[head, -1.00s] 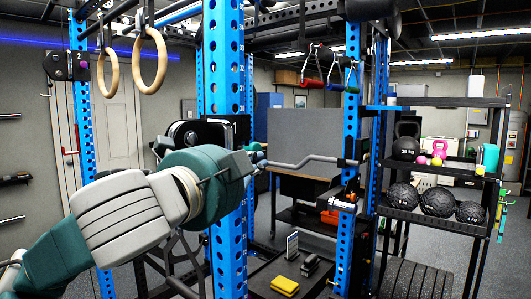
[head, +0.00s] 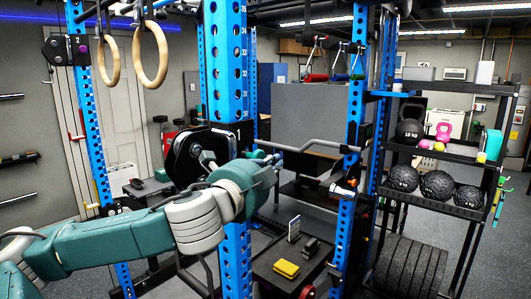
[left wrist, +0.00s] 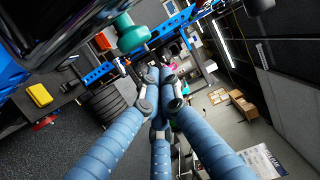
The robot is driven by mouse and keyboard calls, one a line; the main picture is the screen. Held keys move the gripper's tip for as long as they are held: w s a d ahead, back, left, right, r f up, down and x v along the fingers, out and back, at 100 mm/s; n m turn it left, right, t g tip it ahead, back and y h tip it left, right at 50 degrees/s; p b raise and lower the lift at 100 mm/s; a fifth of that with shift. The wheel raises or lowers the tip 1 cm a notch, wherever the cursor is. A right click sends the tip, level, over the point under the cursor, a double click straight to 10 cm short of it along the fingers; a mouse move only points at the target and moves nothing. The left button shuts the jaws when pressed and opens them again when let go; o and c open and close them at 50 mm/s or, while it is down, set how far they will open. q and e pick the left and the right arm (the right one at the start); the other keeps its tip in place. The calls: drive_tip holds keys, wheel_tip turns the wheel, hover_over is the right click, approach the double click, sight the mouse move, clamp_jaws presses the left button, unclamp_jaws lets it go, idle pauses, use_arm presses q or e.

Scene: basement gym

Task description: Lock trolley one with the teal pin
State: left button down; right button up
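Trolley one is the black plate marked 1 (head: 190,158) on the near blue upright, with a round metal knob on its face. My left gripper (head: 276,160) is just right of this upright and points right, away from the trolley's face. In the left wrist view its blue fingers (left wrist: 161,92) come together at the tips, with nothing clearly seen between them. I cannot make out a teal pin. A dark green rounded body (left wrist: 131,34) shows beyond the fingers; I cannot tell what it is. My right gripper is not in view.
A cranked bar (head: 318,144) runs from behind my gripper to the right upright (head: 355,110). Trolley two (head: 57,52) is on the far left upright. Rings (head: 150,55) hang above my arm. A yellow block (head: 286,268) lies on a low black surface. A ball shelf (head: 437,208) stands right.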

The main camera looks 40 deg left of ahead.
sight(258, 157)
use_arm(q)
drive_tip(key=shift+s+a, duration=0.2)
drive_tip(key=shift+a, duration=0.95)
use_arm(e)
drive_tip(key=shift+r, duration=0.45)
use_arm(q)
drive_tip(key=shift+w, duration=0.15)
drive_tip(key=a, duration=0.2)
drive_tip(key=shift+a, duration=0.3)
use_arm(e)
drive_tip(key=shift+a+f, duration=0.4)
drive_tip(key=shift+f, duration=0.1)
